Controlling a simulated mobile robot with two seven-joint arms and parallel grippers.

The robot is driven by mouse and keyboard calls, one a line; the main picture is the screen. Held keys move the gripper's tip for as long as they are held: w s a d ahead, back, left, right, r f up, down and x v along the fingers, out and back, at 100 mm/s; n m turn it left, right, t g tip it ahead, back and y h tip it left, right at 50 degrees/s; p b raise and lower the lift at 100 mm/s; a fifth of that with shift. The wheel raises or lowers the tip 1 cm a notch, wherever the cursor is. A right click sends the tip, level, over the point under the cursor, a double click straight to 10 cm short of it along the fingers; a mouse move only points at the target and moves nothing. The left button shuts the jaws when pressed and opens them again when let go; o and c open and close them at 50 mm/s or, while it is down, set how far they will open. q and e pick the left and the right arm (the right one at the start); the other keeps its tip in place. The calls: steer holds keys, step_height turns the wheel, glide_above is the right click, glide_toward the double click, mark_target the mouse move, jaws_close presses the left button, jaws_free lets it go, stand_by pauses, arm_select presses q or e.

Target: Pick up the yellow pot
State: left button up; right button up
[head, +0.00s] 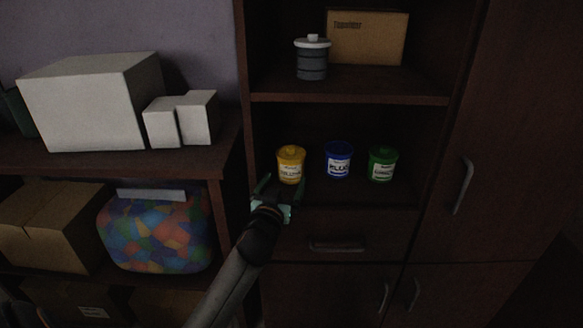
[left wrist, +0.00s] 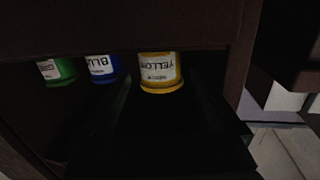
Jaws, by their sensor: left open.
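The yellow pot (head: 291,165) stands upright on the lower open shelf of the dark cabinet, leftmost in a row of three. It has a yellow lid and a white label. My left gripper (head: 277,188) is open and empty, just in front of the pot and slightly below it, apart from it. In the left wrist view the yellow pot (left wrist: 161,72) appears upside down, its label reading YELLOW, beyond the dark fingers. My right gripper is not in view.
A blue pot (head: 338,160) and a green pot (head: 382,164) stand to the right on the same shelf. A grey canister (head: 312,58) and a cardboard box (head: 367,38) are on the shelf above. The cabinet's left side wall (head: 243,120) is close to the yellow pot.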

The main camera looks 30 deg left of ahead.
mark_target(288, 172)
arm_select(q)
steer(key=shift+x, duration=2.95)
steer(key=shift+c, duration=1.1)
steer(key=c, duration=0.9)
steer(key=shift+c, duration=0.6)
steer(key=shift+r, duration=0.15)
